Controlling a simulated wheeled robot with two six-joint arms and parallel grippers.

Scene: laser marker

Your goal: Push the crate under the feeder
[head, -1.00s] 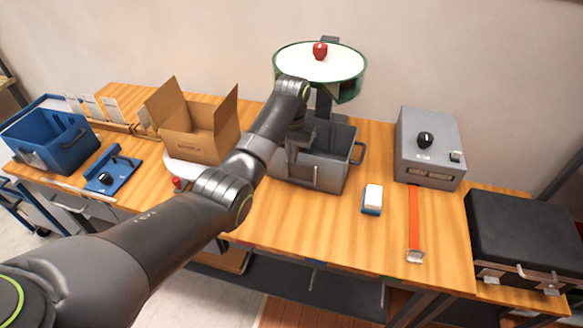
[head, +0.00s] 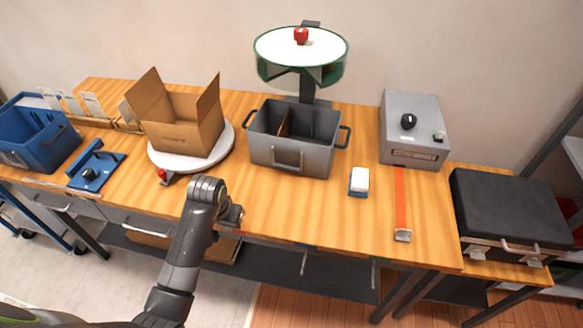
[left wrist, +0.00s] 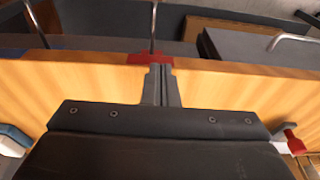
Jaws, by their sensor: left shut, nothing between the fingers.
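The grey open crate (head: 289,158) stands upright on the wooden table, with a handle on its front and on each side. A divider shows inside it. The feeder (head: 300,47), a round white-topped drum with a green rim and a red knob, stands on a post behind the crate. The crate hides the foot of the post; I cannot tell how far the crate reaches beneath the drum. My left gripper (head: 238,216) is by the table's front edge, apart from the crate. In the left wrist view its fingers (left wrist: 161,70) are shut and empty. My right gripper is not in view.
Left of the crate, a cardboard box (head: 182,137) sits on a white turntable (head: 190,162). A blue bin (head: 38,152) is at far left. Right are a white-and-blue block (head: 359,181), an orange strap (head: 401,195), a grey control box (head: 412,130) and a black case (head: 508,205). The table before the crate is clear.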

